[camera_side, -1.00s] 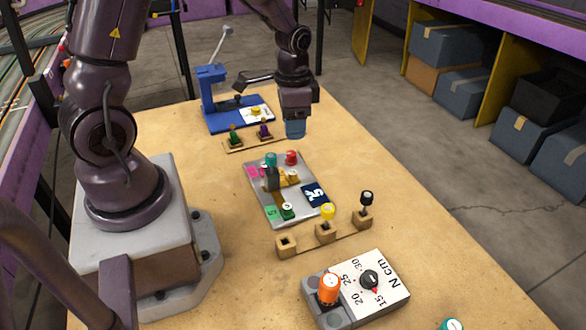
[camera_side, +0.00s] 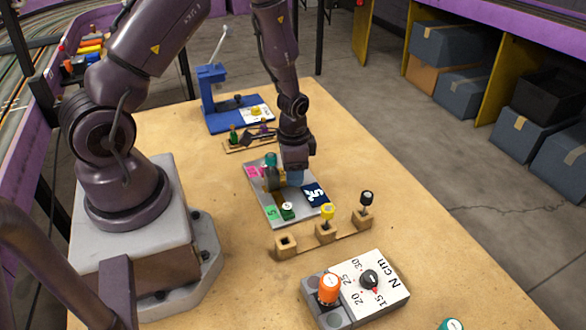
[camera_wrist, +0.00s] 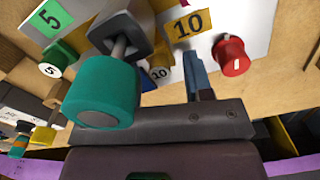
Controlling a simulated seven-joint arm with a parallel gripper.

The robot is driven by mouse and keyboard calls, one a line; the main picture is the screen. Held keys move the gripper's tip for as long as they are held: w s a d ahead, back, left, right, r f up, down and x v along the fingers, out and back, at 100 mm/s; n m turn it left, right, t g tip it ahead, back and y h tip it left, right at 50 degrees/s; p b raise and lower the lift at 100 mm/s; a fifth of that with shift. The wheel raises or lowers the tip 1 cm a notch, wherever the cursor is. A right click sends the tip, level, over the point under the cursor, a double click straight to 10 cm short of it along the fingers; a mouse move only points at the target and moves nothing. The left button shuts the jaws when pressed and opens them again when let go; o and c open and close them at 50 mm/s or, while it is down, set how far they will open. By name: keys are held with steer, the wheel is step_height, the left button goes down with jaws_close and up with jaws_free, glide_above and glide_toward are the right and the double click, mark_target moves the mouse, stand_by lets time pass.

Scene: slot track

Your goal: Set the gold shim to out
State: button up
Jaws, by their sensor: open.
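The gold shim (camera_wrist: 160,73) has a round end face marked 10. In the wrist view it sits beside a gold "10" label (camera_wrist: 187,25), partly hidden behind the large teal knob (camera_wrist: 100,98) and its dark block. In the side view my gripper hides the gold shim. My gripper (camera_side: 291,180) is open and low over the grey plate (camera_side: 262,203). In the wrist view its blue finger (camera_wrist: 198,75) shows just right of the gold shim, apart from it as far as I can tell. The green shim (camera_side: 288,208), marked 5, sits at the plate's near end.
A red knob (camera_wrist: 232,55) is right of my finger. A wooden rail (camera_side: 285,245) with yellow and black knobs lies in front of the plate. A torque gauge (camera_side: 350,290) stands nearer. A blue press (camera_side: 212,95) is behind. The table's right side is clear.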

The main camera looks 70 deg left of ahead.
mark_target(311, 176)
steer(key=shift+c, duration=0.5)
jaws_close()
steer(key=shift+w, duration=2.3)
steer(key=shift+o, duration=0.5)
jaws_free()
steer(key=shift+s+r, duration=0.1)
step_height(311, 176, up, 13)
